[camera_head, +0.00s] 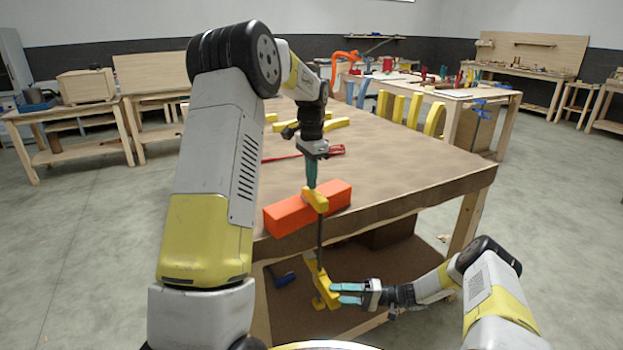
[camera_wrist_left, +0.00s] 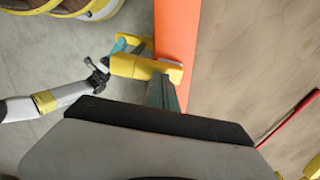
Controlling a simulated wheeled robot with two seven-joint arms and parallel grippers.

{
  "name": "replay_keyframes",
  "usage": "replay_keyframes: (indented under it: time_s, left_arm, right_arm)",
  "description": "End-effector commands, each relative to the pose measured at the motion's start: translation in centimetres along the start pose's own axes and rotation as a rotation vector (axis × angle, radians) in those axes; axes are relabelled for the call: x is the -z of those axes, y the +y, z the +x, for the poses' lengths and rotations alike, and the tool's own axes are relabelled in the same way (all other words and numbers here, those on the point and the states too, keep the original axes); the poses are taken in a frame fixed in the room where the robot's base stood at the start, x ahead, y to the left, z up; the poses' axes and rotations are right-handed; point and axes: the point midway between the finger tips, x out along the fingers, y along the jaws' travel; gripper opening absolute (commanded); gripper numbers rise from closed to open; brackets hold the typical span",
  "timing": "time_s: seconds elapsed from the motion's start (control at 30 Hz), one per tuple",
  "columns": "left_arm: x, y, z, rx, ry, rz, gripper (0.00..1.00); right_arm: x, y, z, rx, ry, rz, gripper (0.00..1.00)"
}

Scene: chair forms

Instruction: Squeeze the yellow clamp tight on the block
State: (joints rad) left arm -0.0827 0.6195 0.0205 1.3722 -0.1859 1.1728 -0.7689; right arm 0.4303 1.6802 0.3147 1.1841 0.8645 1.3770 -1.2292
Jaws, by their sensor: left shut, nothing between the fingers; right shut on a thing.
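The orange-red block (camera_head: 290,215) lies on the table near its front edge. The yellow clamp stands upright at that edge: its upper jaw (camera_head: 315,199) rests over the block, its dark bar runs down past the edge, and its lower yellow part (camera_head: 321,284) hangs below the tabletop. My left gripper (camera_head: 311,184) is shut and empty, pointing down just above the upper jaw; I cannot tell whether it touches. My right gripper (camera_head: 338,293) is shut on the clamp's lower part. In the left wrist view the upper jaw (camera_wrist_left: 140,67) lies across the block (camera_wrist_left: 176,30).
The wooden table (camera_head: 410,165) carries a red bar tool (camera_head: 325,151) and yellow curved pieces (camera_head: 340,124) behind my left gripper. More yellow forms (camera_head: 405,108) stand at its far edge. A blue-handled tool (camera_head: 283,279) lies on the shelf below. Workbenches line the walls.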

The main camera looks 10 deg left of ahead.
Motion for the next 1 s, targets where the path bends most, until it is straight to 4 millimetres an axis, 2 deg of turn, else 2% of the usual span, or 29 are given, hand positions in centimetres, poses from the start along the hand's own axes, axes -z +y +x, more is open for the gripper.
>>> replay_keyframes:
  time_s: [0.47, 1.0]
  left_arm:
    - [0.0, 0.0, 0.6, -0.001, 0.0, 0.0, 0.0]
    - [0.0, 0.1, 0.8, -0.004, -0.003, 0.0, 0.0]
  right_arm:
    - [0.0, 0.0, 0.0, 0.0, -0.001, 0.0, 0.0]
    - [0.1, -1.2, 0.1, 0.004, -0.001, -0.002, 0.0]
